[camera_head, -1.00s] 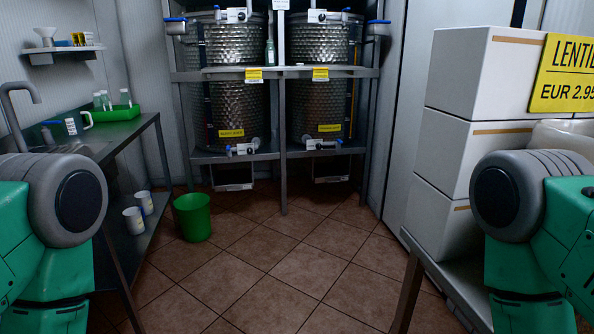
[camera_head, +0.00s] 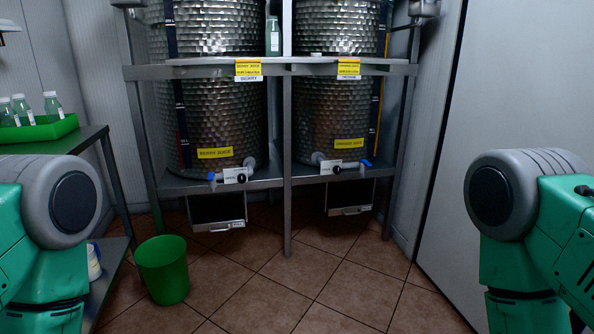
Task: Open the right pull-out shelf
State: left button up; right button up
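The right pull-out shelf (camera_head: 350,210) hangs under the lower deck of the metal rack, below the right dimpled steel tank (camera_head: 325,125). Its pale front edge faces me, and it appears pushed in. A matching left pull-out shelf (camera_head: 218,226) hangs under the left tank (camera_head: 222,118). My two green arms with grey joints show at the left and right edges of the picture. Neither gripper is in view, and both arms are well short of the rack.
A green bucket (camera_head: 163,270) stands on the tiled floor at the left, beside a metal table with a green tray (camera_head: 40,129) of bottles. Taps (camera_head: 338,168) stick out above the shelves. The floor in front of the right shelf is clear.

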aim_at(344, 199)
jog(key=i+l+z, duration=0.1)
jog(key=i, duration=0.55)
jog(key=i+l, duration=0.15)
jog(key=i, duration=0.55)
jog(key=l+z, duration=0.05)
